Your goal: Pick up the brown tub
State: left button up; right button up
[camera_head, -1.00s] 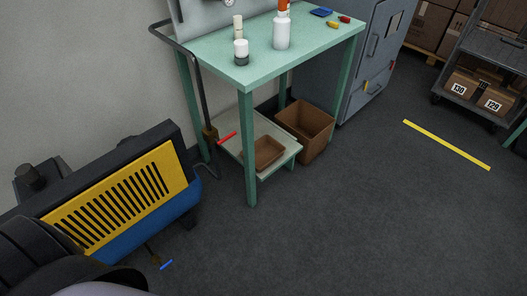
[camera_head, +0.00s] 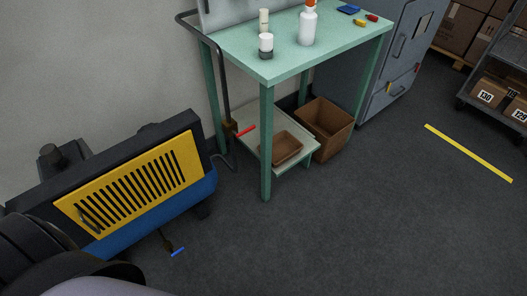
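A small shallow brown tub (camera_head: 287,149) sits on the low shelf (camera_head: 262,118) of the green table. It stands behind the table's front leg, and its open top faces up. A larger open brown box (camera_head: 326,132) stands to its right on the floor, beside the shelf. Neither of my grippers shows in the head view. A dark rounded part at the lower left looks like mine.
The green table (camera_head: 290,47) carries bottles and small coloured items. A yellow, blue and black machine (camera_head: 140,180) stands at left. A grey cabinet (camera_head: 385,60) and a cart with boxes (camera_head: 500,90) are at right. The middle floor is clear.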

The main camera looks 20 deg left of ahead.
aim_at(285, 146)
jog(key=i+l+u, duration=0.1)
jog(key=u, duration=0.35)
jog(key=i+l+u, duration=0.15)
jog(key=u, duration=0.25)
jog(key=l+u, duration=0.15)
jog(key=u, duration=0.3)
jog(key=i+l+u, duration=0.1)
jog(key=l+u, duration=0.15)
jog(key=u, duration=0.15)
